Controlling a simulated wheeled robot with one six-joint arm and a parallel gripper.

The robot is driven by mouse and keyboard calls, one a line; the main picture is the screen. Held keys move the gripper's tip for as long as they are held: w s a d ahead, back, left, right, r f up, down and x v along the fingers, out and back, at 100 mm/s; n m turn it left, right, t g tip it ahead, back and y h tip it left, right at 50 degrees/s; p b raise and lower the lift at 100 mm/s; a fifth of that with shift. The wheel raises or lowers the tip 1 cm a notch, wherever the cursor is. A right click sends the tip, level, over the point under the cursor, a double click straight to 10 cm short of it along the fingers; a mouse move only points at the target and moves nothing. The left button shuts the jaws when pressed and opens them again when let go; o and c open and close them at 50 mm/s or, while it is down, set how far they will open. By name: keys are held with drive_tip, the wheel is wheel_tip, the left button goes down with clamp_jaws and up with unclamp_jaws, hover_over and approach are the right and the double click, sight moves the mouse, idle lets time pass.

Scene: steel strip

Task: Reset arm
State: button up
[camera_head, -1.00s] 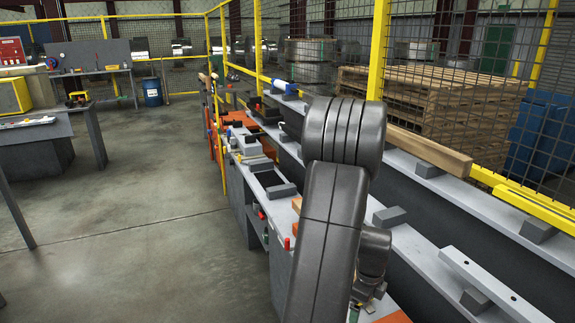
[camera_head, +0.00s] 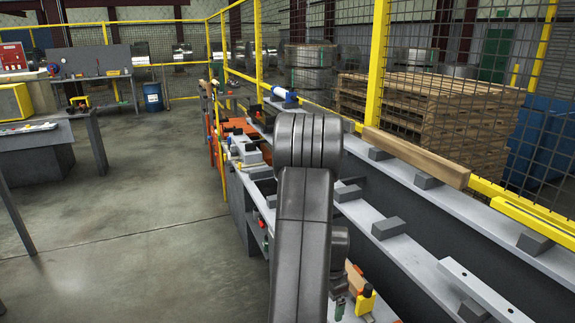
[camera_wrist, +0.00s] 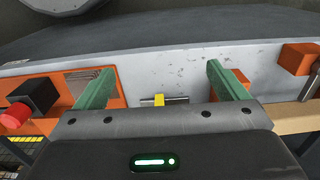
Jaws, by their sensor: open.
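My gripper (camera_wrist: 162,92) shows in the wrist view with its two green fingers spread wide apart. It is open, and nothing is held between the fingers. A grey worktop (camera_wrist: 190,72) lies beyond the fingertips, with a small metal piece with a yellow band (camera_wrist: 160,100) between the fingers in the picture. In the head view my dark arm fills the middle and hides most of the gripper; only a green finger tip (camera_head: 340,309) seems to show low beside it.
A long bench with grey blocks (camera_head: 389,227) runs along the yellow mesh fence (camera_head: 377,60). A wooden beam (camera_head: 418,157) lies on the upper ledge. In the wrist view a red knob on a black box (camera_wrist: 18,115) stands at left and an orange block (camera_wrist: 300,58) at right. Open floor (camera_head: 150,190) lies left.

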drive_tip(key=w+a+n+p, duration=0.1)
drive_tip(key=w+a+n, duration=0.1)
drive_tip(key=a+n, duration=0.4)
drive_tip(key=shift+w+f+n, duration=0.15)
drive_tip(key=shift+w+n, duration=0.25)
drive_tip(key=shift+n, duration=0.3)
